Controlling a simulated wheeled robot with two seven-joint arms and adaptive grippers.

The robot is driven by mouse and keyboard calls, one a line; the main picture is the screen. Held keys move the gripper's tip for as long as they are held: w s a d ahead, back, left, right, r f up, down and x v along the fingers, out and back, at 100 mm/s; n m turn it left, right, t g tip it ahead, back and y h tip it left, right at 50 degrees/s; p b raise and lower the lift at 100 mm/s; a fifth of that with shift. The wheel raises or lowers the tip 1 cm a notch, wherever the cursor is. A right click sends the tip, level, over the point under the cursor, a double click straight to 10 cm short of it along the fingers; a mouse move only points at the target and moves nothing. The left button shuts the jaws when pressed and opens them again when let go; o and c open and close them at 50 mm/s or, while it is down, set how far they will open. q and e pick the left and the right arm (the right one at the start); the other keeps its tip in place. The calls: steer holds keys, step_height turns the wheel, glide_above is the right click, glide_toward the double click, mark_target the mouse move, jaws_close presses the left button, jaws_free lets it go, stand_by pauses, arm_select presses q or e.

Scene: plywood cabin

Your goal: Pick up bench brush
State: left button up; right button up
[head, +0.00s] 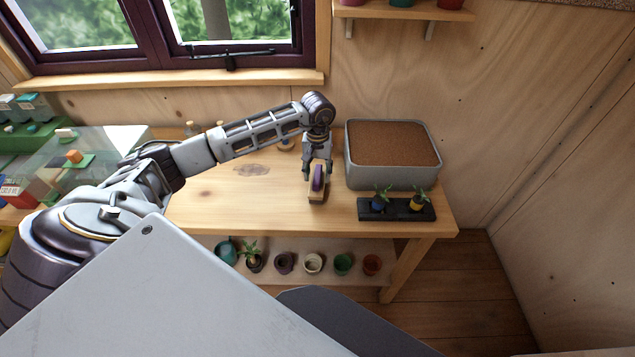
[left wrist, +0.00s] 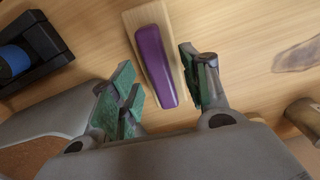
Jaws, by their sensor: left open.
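The bench brush (head: 317,184) has a purple grip on a pale wooden block and lies on the wooden bench, left of the grey soil bin. My left gripper (head: 318,169) is above it, pointing down, with its fingers around the upper part of the brush in the head view. In the left wrist view the brush (left wrist: 156,60) lies between the open green-padded fingers of the left gripper (left wrist: 158,90), its near end reaching in between them. I cannot tell whether the pads touch it. My right gripper is not in view.
The grey bin (head: 390,178) of brown soil stands close right of the gripper. A black tray (head: 398,211) with two small potted plants sits in front of it. Several pots (head: 313,263) stand on the lower shelf. The bench (head: 230,195) is clear left of the brush.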

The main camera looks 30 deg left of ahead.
arm_select(q)
steer(key=shift+f, duration=0.85)
steer(key=c, duration=0.4)
jaws_close()
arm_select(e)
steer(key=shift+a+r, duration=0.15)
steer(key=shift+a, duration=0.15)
